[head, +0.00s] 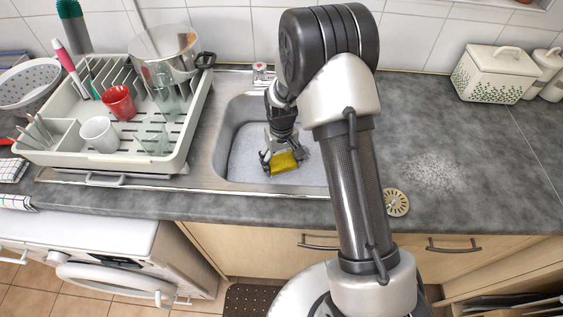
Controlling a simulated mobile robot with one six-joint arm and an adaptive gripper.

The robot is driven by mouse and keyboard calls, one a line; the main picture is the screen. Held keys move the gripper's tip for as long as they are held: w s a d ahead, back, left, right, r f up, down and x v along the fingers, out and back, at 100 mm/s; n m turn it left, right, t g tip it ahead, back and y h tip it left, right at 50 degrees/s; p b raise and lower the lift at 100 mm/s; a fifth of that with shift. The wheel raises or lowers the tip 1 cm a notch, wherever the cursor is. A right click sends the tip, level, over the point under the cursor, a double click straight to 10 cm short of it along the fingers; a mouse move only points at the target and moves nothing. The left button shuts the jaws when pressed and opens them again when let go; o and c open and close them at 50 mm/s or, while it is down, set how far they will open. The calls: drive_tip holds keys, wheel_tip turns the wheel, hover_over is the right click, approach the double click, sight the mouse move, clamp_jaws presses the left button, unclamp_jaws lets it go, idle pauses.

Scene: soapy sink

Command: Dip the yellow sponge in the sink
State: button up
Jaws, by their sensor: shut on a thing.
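The yellow sponge (284,163) is in my gripper (281,155), whose fingers are shut on it. Sponge and gripper are inside the outline of the steel sink (233,105), over its pale, foamy-looking contents (246,160). I cannot tell whether the sponge touches the foam or hangs just above it. My arm crosses the picture from the bottom and hides the right part of the sink.
A round drain strainer (396,203) lies on the counter (480,170) at right.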

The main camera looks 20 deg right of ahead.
wheel_tip(320, 180, up, 16)
drive_tip(key=p, duration=1)
drive_tip(key=shift+f, duration=0.25)
idle(0.4)
